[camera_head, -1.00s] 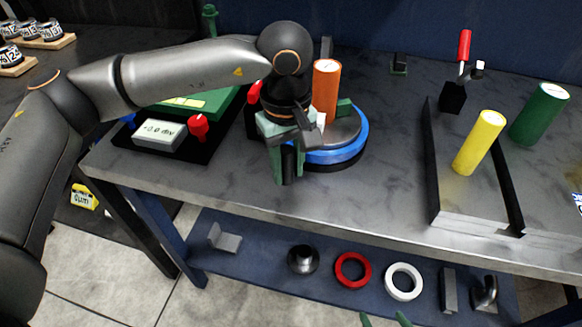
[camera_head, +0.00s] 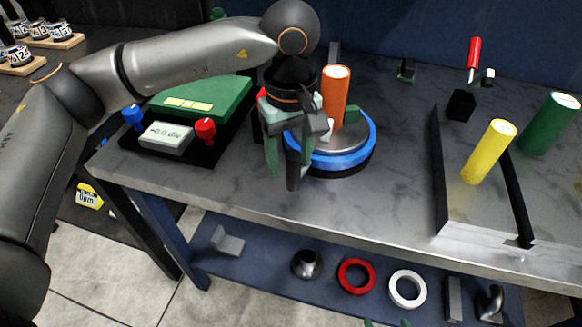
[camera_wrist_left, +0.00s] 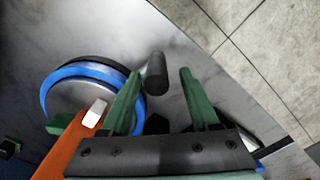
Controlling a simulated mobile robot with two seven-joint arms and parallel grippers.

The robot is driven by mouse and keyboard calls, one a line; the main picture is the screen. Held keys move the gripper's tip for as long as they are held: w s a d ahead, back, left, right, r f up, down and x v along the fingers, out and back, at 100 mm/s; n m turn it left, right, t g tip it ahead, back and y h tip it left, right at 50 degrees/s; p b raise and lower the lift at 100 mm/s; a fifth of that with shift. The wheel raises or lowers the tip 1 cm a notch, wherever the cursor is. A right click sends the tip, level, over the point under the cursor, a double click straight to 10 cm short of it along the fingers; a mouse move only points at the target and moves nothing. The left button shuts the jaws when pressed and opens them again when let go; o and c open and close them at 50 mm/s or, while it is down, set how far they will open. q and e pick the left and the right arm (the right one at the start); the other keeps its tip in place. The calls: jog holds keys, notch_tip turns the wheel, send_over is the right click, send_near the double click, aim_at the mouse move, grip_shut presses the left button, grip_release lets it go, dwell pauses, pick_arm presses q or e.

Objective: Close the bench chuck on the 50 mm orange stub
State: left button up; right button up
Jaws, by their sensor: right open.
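The orange stub (camera_head: 336,92) stands upright on the grey face of the bench chuck, which has a blue ring (camera_head: 350,158) and a green jaw block (camera_head: 350,114) beside the stub. In the left wrist view the stub (camera_wrist_left: 62,150) is at lower left, next to a white jaw piece (camera_wrist_left: 95,113). A dark round-ended handle (camera_wrist_left: 156,73) shows between the fingers of my left gripper (camera_wrist_left: 160,95), apart from both in that view. My left gripper (camera_head: 287,158) is open, pointing down at the chuck's left side. My right gripper (camera_head: 388,324) shows only fingertips at the bottom edge.
A yellow cylinder (camera_head: 489,152) and green cylinder (camera_head: 550,124) stand at right by a black rail. A green box and a meter (camera_head: 167,136) with red and blue knobs are at left. Rings (camera_head: 357,275) and small parts lie on the lower shelf.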

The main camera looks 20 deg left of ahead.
pick_arm(q)
jog(key=r, duration=0.9)
jog(key=shift+s+d+r, duration=0.2)
jog(key=shift+d+r, duration=0.05)
jog(key=shift+r, duration=0.1)
